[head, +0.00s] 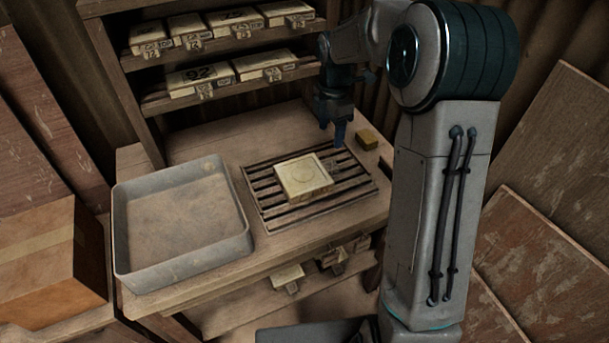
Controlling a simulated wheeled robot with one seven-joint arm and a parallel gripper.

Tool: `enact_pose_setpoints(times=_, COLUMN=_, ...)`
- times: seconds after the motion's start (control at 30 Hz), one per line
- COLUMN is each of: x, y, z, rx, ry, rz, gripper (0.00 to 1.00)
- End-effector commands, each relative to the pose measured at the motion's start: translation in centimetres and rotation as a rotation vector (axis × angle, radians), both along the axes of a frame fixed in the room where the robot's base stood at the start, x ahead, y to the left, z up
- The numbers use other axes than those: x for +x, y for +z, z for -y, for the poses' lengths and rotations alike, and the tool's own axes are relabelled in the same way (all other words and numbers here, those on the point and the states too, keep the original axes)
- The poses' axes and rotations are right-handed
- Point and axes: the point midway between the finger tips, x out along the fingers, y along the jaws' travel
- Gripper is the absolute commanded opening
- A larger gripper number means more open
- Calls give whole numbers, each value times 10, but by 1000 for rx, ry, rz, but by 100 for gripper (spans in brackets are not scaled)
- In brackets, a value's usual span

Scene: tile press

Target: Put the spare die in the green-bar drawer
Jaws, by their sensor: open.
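A cream square block with a round mark on its top, which looks like a die (303,177), lies flat on a dark slatted rack (264,211) on the wooden bench. I cannot tell whether it is the spare one. My gripper (332,136) points down near the rack's far right corner, behind and to the right of the block, apart from it. It is open, and I see nothing held in it. I cannot make out a drawer with a green bar; part of the bench's right side is hidden behind my arm.
A shallow grey tray (121,240), seemingly empty, stands left of the rack. Shelves behind hold several numbered cream blocks (198,80). More cream blocks (287,277) sit under the bench. A cardboard box (45,265) stands left.

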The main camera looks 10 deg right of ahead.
Motion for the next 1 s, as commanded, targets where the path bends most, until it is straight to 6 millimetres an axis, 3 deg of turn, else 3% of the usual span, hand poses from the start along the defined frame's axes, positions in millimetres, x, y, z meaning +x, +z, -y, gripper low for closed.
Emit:
enact_pose_setpoints(times=0.3, x=-1, y=-61, z=0, rx=-1, ry=0, rz=-4, gripper=62)
enact_pose_setpoints(times=0.57, x=-1, y=-80, z=0, rx=-1, ry=-3, rz=-4, gripper=62)
enact_pose_setpoints(times=0.8, x=0, y=-116, z=0, rx=-1, ry=-3, rz=-4, gripper=62)
enact_pose_setpoints(times=1.0, x=0, y=-126, z=0, rx=0, ry=-3, rz=0, gripper=62)
